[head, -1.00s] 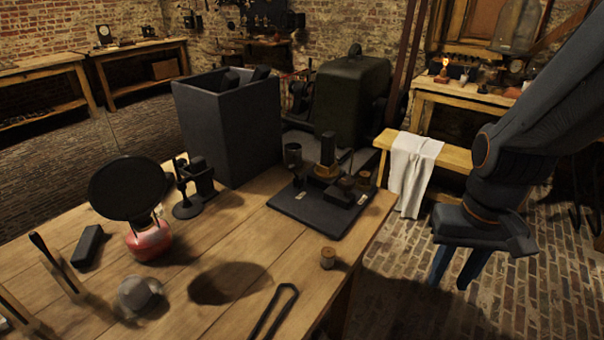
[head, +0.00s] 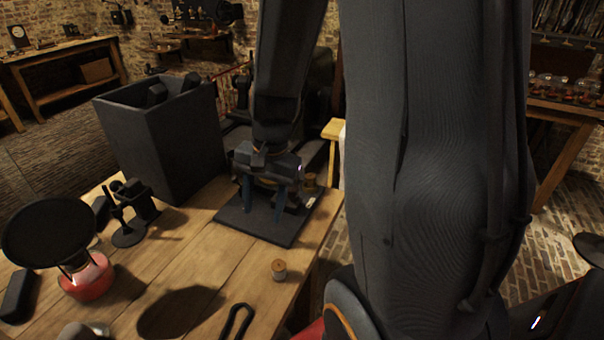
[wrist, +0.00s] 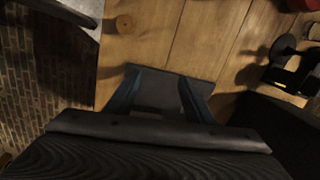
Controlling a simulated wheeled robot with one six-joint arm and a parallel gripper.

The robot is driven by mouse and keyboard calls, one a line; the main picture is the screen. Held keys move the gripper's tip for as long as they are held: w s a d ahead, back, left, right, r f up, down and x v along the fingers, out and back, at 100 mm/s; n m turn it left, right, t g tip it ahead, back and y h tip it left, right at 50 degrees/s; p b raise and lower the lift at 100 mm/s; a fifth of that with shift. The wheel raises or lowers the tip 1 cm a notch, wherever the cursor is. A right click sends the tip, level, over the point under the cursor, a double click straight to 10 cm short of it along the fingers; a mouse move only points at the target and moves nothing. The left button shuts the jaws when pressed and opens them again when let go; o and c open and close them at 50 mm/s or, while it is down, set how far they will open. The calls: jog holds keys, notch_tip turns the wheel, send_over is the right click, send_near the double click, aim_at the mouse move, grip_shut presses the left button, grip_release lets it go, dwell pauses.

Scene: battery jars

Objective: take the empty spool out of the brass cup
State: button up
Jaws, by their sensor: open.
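My gripper (head: 264,207) is open and points down over the dark board (head: 262,231) on the wooden table. Its two blue fingers stand apart, also in the wrist view (wrist: 158,76), with only grey board surface clearly visible between them. A small spool-like piece (head: 310,180) stands at the board's far right corner, right of the gripper. The brass cup and a spool inside it cannot be made out; my gripper and arm hide the board's middle. A separate small wooden spool (head: 279,270) stands on bare table in front of the board, also in the wrist view (wrist: 124,23).
A tall grey open box (head: 165,140) stands left of the board. A black stand (head: 130,215) and a red burner (head: 88,280) under a dark disc (head: 48,232) are further left. A black loop-shaped tool (head: 236,320) lies in front. The table's right edge is close.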

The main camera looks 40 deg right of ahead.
jog(key=w+d+r+m+t+p, duration=0.15)
jog(key=w+d+m+p, duration=0.3)
jog(key=d+m, duration=0.5)
jog(key=m+t+p, duration=0.2)
jog(key=m+p, duration=0.1)
jog(key=m, duration=1)
send_near(312, 176)
jog(key=f, duration=0.2)
jog(key=shift+n, duration=0.25)
jog(key=shift+w+x, duration=0.2)
jog(key=shift+x, duration=1.65)
jog(key=shift+w+x, duration=0.2)
jog(key=shift+x, duration=1.65)
jog(key=shift+a+r, duration=0.15)
jog(key=shift+r, duration=0.05)
jog(key=c, duration=1.1)
